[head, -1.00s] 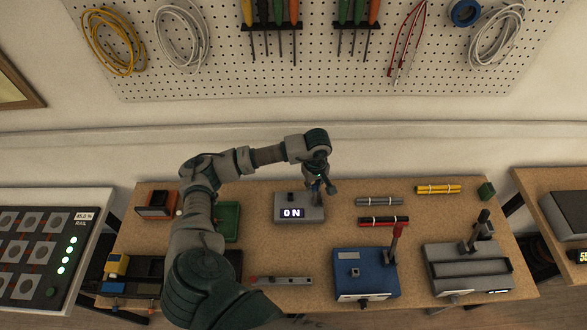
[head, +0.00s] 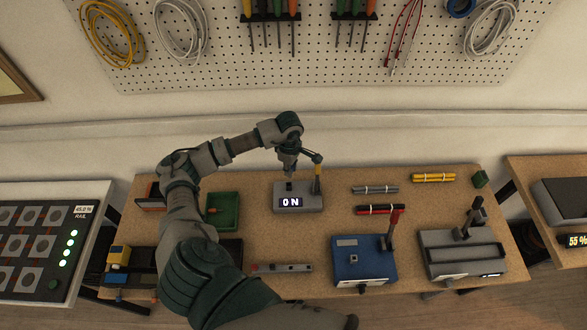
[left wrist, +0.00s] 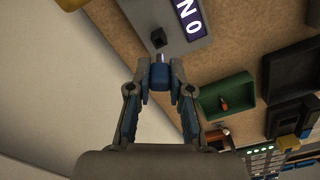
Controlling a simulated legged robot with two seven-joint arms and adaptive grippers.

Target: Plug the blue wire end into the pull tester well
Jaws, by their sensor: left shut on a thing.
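The pull tester is a grey box (head: 311,201) with a lit "0 N" display, in the middle of the bench in the head view. A small black well block (head: 289,186) stands on its top; it also shows in the left wrist view (left wrist: 158,38). My left gripper (head: 290,171) is just above that block. In the left wrist view my left gripper (left wrist: 160,77) is shut on the blue wire end (left wrist: 160,74). Its shiny metal tip points at the well block, with a small gap visible between them. My right gripper is not in view.
A green tray (head: 222,212) lies to the left, holding a small red item (left wrist: 224,104). Wire bundles (head: 380,209), a blue lever device (head: 364,258) and a grey one (head: 460,255) are to the right.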

